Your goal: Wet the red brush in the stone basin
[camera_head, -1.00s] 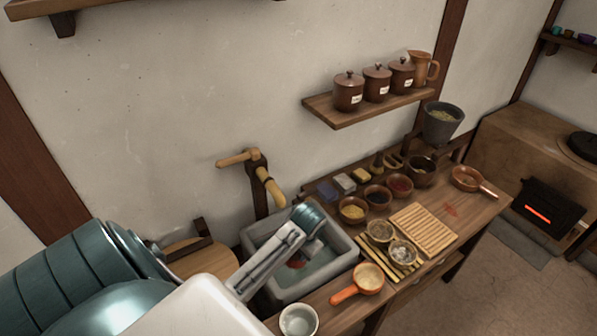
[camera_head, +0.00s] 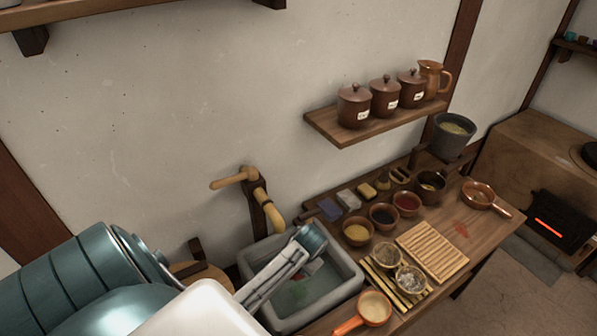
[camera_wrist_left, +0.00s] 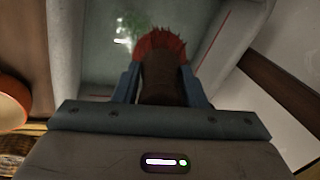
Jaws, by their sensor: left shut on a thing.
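The stone basin (camera_head: 349,268) is a grey box with greenish water in it, below the wooden spout. It fills the top of the left wrist view (camera_wrist_left: 64,45). My left gripper (camera_head: 305,268) reaches over the basin. In the left wrist view the gripper (camera_wrist_left: 160,85) is shut on the dark brown handle of the red brush (camera_wrist_left: 158,42). Its red bristles point away from me, toward the water. Only a bit of red shows in the head view. I cannot tell whether the bristles touch the water. My right gripper is not in view.
Right of the basin, the wooden bench holds several small bowls, a ribbed wooden board (camera_head: 432,252) and an orange-handled pan (camera_head: 375,308) near the basin's front corner. A wooden spout (camera_head: 270,212) stands behind the basin. A shelf (camera_head: 350,132) with jars hangs above.

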